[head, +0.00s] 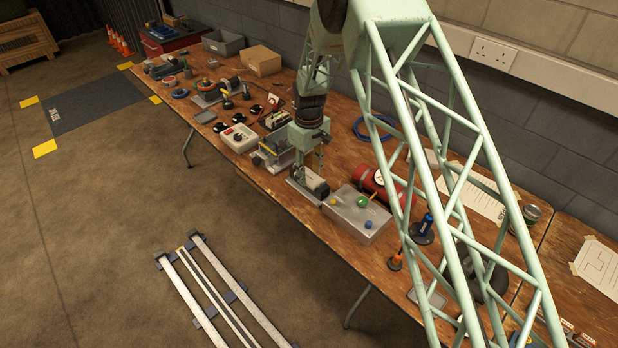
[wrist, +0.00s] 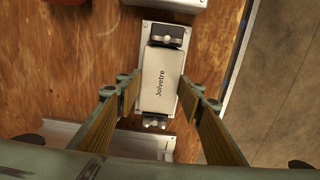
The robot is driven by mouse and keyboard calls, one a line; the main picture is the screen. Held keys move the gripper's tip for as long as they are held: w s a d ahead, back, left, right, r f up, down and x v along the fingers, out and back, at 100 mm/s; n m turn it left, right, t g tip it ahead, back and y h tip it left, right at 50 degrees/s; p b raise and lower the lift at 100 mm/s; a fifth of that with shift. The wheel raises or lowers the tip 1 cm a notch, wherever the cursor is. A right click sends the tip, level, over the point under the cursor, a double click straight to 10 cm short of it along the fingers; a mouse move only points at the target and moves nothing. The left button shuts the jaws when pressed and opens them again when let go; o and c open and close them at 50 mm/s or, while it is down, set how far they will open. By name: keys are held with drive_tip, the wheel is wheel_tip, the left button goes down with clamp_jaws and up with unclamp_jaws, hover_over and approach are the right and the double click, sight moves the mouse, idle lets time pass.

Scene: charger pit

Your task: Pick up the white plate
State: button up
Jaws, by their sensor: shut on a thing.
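A white box marked "Jolvetre" (wrist: 162,80) stands on a pale white plate (wrist: 146,31), with dark and metal clamp-like parts at both ends. The plate shows as a thin rim around the box. In the head view the plate (head: 298,188) lies near the front edge of the wooden bench. My gripper (wrist: 159,92) has one finger along each long side of the box and is shut on it. In the head view my gripper (head: 311,172) points down over the box. Whether the fingers also touch the plate cannot be told.
A grey box with coloured knobs (head: 358,213) stands close on the right. A metal device (head: 273,158) is close on the left. A red cylinder (head: 380,184) lies behind. Open floor (head: 150,230) lies in front of the bench.

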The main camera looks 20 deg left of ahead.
sight(309, 176)
drive_tip(key=shift+r, duration=0.1)
wheel_tip(309, 176, up, 10)
idle(0.8)
drive_tip(key=shift+w+p, duration=0.1)
drive_tip(key=shift+p, duration=0.2)
